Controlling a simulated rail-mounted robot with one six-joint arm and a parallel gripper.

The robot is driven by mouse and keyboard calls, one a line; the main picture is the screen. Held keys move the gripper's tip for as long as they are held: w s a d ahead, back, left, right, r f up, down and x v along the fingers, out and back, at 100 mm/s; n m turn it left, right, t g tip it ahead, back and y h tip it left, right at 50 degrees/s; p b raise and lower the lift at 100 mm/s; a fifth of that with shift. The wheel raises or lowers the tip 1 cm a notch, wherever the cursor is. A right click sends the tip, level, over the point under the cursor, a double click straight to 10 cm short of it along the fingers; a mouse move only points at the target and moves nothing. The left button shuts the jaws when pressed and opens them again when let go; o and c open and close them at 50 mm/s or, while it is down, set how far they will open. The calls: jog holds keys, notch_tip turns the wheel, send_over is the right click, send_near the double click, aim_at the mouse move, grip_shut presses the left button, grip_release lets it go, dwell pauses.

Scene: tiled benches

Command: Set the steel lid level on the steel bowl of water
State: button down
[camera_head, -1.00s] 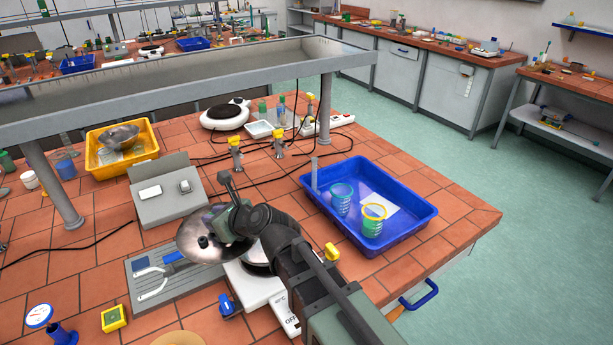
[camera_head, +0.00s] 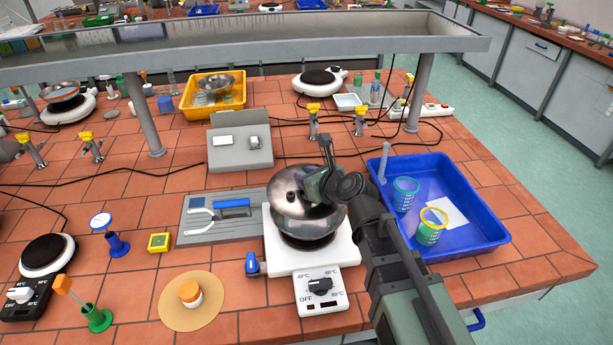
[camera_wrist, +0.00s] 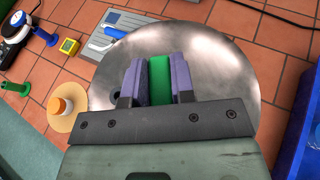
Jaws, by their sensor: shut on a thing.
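The steel lid (camera_head: 290,183) is a shiny round disc with a dark spot on its top. In the head view it hangs over the steel bowl (camera_head: 305,239), and it looks tilted. The bowl sits on the white hot plate (camera_head: 343,257); its water is hidden under the lid. My gripper (camera_head: 322,186) is at the lid's right part. In the wrist view my gripper (camera_wrist: 160,80) has its purple fingers closed on a green piece over the lid (camera_wrist: 210,60). Whether the lid's rim touches the bowl I cannot tell.
A blue tray (camera_head: 475,258) with two beakers stands right of the hot plate. A grey board (camera_head: 200,236) with tools lies to the left. A cork mat (camera_head: 172,315) with a small jar is at the front left. Gas taps (camera_head: 313,118) stand behind.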

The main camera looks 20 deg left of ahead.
jog(key=shift+f+b, duration=1.95)
jog(key=shift+f, duration=0.35)
jog(key=shift+f+b, duration=0.8)
jog(key=shift+f, duration=0.05)
jog(key=c, duration=0.9)
grip_release()
jog(key=p+v, duration=0.3)
jog(key=v, duration=0.4)
jog(key=shift+s+d+r, duration=0.15)
jog(key=shift+d+r, duration=0.05)
jog(key=shift+r, duration=0.05)
jog(key=shift+f, duration=0.1)
